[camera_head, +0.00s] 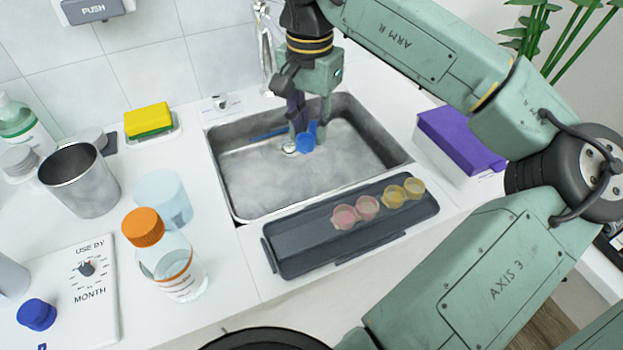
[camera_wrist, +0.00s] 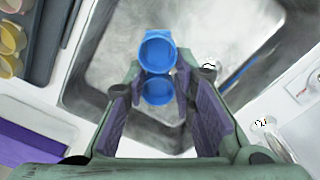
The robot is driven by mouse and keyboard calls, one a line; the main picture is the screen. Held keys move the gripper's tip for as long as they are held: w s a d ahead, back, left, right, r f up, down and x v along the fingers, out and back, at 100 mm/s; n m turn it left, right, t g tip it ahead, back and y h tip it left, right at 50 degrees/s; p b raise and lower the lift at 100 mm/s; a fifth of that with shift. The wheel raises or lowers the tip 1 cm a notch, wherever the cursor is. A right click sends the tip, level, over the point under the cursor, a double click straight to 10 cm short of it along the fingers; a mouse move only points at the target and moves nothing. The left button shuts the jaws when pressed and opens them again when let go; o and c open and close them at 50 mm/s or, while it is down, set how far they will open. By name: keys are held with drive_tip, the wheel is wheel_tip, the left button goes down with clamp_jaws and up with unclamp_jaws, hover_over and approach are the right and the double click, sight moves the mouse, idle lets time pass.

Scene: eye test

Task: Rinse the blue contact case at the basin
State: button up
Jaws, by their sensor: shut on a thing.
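The blue contact case (camera_head: 308,136) has two round open cups, seen clearly in the wrist view (camera_wrist: 157,52). My gripper (camera_head: 302,132) is shut on it, with a purple-padded finger on each side in the wrist view (camera_wrist: 158,82). The case is held over the grey metal basin (camera_head: 245,185); its exact height above the basin floor is hard to tell. The chrome faucet (camera_head: 266,50) stands behind the basin, and no water stream is visible.
A thin blue stick (camera_head: 268,133) lies in the basin. A dark tray (camera_head: 310,255) in front carries a pink case (camera_head: 343,216) and a yellow case (camera_head: 391,196). A purple-topped box (camera_head: 460,138) is at right. Bottles and a metal cup (camera_head: 80,185) crowd the left counter.

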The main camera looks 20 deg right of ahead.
idle(0.3)
drive_tip(key=shift+r+p, duration=1.4)
drive_tip(key=shift+r, duration=0.65)
